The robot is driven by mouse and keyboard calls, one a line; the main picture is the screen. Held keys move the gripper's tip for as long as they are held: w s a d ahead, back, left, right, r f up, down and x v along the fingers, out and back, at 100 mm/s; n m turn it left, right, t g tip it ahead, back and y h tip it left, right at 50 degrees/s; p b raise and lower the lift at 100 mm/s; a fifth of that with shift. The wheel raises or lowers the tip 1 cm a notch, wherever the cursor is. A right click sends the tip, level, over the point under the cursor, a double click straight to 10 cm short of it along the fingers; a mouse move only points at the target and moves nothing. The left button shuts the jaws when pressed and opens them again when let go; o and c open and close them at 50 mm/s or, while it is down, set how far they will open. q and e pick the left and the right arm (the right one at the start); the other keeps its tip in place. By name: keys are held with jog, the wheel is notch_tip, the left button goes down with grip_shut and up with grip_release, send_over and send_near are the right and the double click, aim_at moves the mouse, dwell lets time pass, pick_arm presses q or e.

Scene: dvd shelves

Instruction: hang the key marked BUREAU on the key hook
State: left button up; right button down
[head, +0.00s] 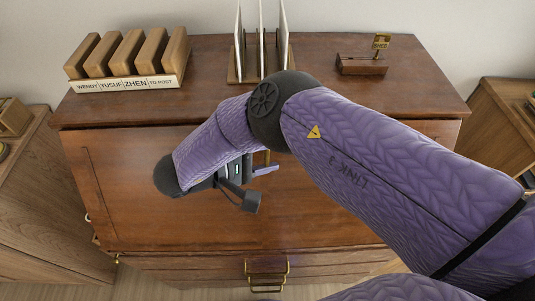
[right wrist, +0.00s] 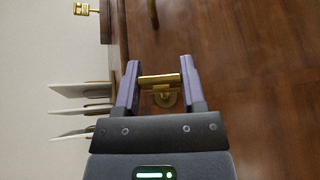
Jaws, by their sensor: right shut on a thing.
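My right gripper (head: 264,166) is in front of the wooden desk's front panel, partly hidden by its own arm. In the right wrist view its two purple fingers (right wrist: 160,84) are shut on a gold key-like piece (right wrist: 159,80). No lettering on this piece can be read. A round gold plate (right wrist: 166,99) shows just behind it on the wood; I cannot tell whether they touch. A gold tag (head: 381,42) with small dark lettering stands up from a wooden block on the desk top. I cannot make out a key hook for certain. My left gripper is out of view.
The wooden desk (head: 310,215) has a gold drawer handle (head: 267,266) low down. On its top stand a labelled rack with wooden slats (head: 128,82), a sorter with upright white sheets (head: 261,40) and the wooden block (head: 362,66). Wooden furniture stands on both sides.

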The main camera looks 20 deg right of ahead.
jog(key=shift+n+t+h, duration=0.4)
jog(key=shift+n+h, duration=0.1)
